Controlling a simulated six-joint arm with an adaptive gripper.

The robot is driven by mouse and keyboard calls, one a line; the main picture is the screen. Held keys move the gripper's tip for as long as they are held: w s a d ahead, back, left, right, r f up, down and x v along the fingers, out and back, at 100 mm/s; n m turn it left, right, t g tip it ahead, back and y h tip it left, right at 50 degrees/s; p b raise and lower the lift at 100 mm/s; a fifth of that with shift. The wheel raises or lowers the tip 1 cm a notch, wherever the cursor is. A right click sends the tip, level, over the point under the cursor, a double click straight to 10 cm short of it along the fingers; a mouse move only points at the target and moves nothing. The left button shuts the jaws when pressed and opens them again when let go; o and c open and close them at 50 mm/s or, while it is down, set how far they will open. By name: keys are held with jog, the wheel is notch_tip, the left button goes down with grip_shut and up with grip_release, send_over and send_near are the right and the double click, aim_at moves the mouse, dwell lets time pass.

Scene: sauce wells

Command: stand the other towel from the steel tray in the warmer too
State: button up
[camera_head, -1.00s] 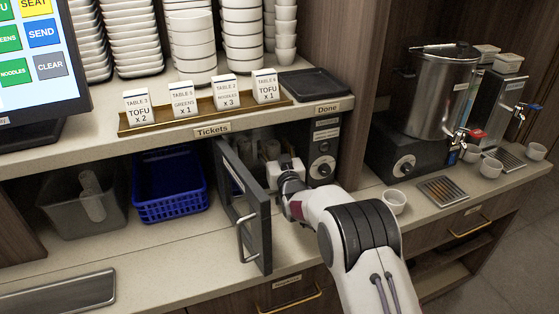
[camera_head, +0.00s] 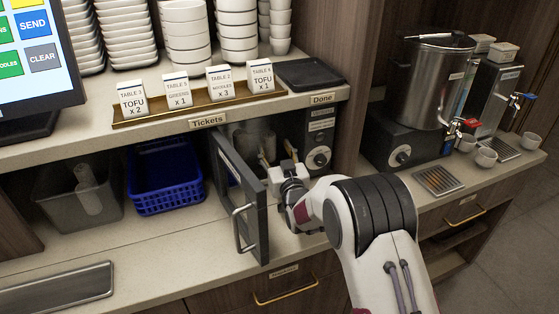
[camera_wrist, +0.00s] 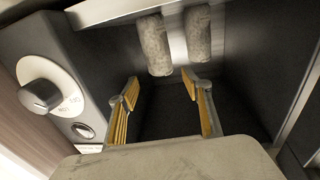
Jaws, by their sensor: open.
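The warmer (camera_head: 319,130) is the dark box under the shelf, with its door (camera_head: 240,200) swung open. Two pale rolled towels stand side by side inside it; the wrist view shows them as a left towel (camera_wrist: 154,45) and a right towel (camera_wrist: 199,33). My gripper (camera_head: 276,158) is at the warmer's mouth; in the wrist view its yellow-padded fingers (camera_wrist: 160,85) are spread, with nothing between them and a gap to the towels. The steel tray (camera_head: 60,290) lies on the counter at lower left, cut by the frame edge; its visible part is bare.
The open door stands left of my gripper. A blue basket (camera_head: 165,188) and a grey bin (camera_head: 78,200) are farther left under the shelf. Ticket cards (camera_head: 178,90) stand on the shelf above. A drip grate (camera_head: 440,180) and cups (camera_head: 486,158) are at right.

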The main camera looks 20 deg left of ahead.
jog(key=shift+v, duration=2.6)
jog(key=shift+r, duration=0.1)
